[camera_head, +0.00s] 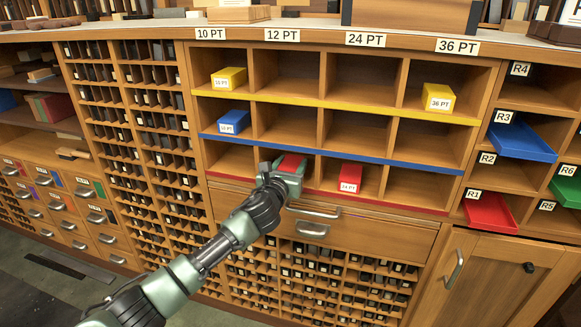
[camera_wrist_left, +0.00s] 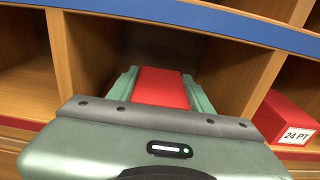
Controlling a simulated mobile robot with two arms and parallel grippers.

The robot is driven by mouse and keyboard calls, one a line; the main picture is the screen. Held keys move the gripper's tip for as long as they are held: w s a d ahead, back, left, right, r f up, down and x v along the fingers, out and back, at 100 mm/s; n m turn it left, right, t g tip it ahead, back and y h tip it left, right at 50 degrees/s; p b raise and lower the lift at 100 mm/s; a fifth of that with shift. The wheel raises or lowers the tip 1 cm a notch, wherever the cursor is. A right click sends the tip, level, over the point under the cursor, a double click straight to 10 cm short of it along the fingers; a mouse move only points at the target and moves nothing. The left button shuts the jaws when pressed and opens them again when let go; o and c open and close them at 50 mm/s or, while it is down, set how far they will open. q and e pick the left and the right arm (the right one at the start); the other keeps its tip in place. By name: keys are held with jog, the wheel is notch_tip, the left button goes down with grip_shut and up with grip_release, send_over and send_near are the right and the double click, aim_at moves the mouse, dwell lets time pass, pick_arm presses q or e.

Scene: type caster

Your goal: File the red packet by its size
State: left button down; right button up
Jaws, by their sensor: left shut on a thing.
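A red packet (camera_head: 291,163) is held between the fingers of my left gripper (camera_head: 287,170), which is shut on it. They are at the bottom row of the shelf, in the 12 PT column. In the left wrist view the red packet (camera_wrist_left: 162,87) lies between the two green fingers (camera_wrist_left: 160,95), at the mouth of that compartment; its label is hidden. Another red packet (camera_head: 349,177), labelled 24 PT, sits in the bottom compartment to the right and also shows in the wrist view (camera_wrist_left: 287,118). My right gripper is not in view.
The shelf has yellow, blue and red edge strips (camera_head: 330,150). Yellow packets stand under 10 PT (camera_head: 229,78) and 36 PT (camera_head: 438,97); a blue packet (camera_head: 233,122) sits at left. Blue (camera_head: 522,142) and red (camera_head: 490,212) trays jut out at right. Drawer handles lie below.

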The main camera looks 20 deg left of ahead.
pick_arm(q)
jog(key=shift+w+r, duration=0.15)
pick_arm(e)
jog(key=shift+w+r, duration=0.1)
pick_arm(q)
jog(key=c, duration=0.6)
grip_release()
jog(key=shift+o, duration=0.2)
jog(key=shift+f, duration=0.25)
jog(key=shift+s, duration=0.3)
jog(key=s+p, duration=0.1)
jog(key=s, duration=0.6)
jog(key=shift+s+a+r+p, duration=0.15)
jog(key=shift+r+p, duration=0.15)
jog(key=shift+r, duration=0.05)
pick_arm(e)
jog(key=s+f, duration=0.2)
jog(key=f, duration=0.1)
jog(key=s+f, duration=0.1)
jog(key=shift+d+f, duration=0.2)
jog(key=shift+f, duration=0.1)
